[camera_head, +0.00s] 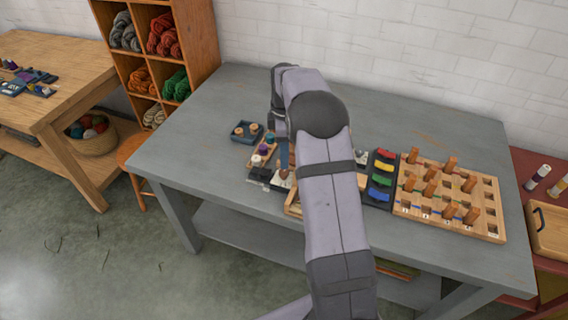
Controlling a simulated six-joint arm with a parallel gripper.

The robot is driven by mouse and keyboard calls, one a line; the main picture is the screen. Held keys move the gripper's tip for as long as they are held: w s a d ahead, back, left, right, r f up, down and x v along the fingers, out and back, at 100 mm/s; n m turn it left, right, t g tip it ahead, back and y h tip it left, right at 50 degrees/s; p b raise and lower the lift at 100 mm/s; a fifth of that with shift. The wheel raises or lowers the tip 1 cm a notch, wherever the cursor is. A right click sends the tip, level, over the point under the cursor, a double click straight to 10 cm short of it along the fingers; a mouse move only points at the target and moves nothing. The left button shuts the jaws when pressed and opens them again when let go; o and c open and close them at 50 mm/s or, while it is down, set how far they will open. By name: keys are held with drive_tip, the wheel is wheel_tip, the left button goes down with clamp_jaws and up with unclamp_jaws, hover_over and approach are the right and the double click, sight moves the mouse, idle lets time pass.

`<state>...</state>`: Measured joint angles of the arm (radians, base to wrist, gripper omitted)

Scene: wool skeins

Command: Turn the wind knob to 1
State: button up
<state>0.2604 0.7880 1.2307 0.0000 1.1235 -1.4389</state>
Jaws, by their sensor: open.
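A small brown knob (284,175) stands on a pale plate on the grey table, just left of my arm. It may be the wind knob, but its marks are too small to read and my arm partly covers this area. My gripper (279,132) hangs from the wrist above the table, behind and above that plate. Its fingertips are mostly hidden by my arm, and I see nothing held in it. I cannot tell whether it touches anything.
A wooden peg board (487,228) and a dark strip of coloured pieces (382,180) lie right of my arm. A blue tray (240,133) and a wooden spool holder (262,158) lie left. The grey table (190,130) is clear at its left end and back right.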

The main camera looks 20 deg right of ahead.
sight(284, 172)
drive_tip(key=shift+f+p, duration=1)
drive_tip(key=shift+f, duration=2.65)
drive_tip(key=shift+c, duration=0.3)
drive_tip(key=c, duration=1)
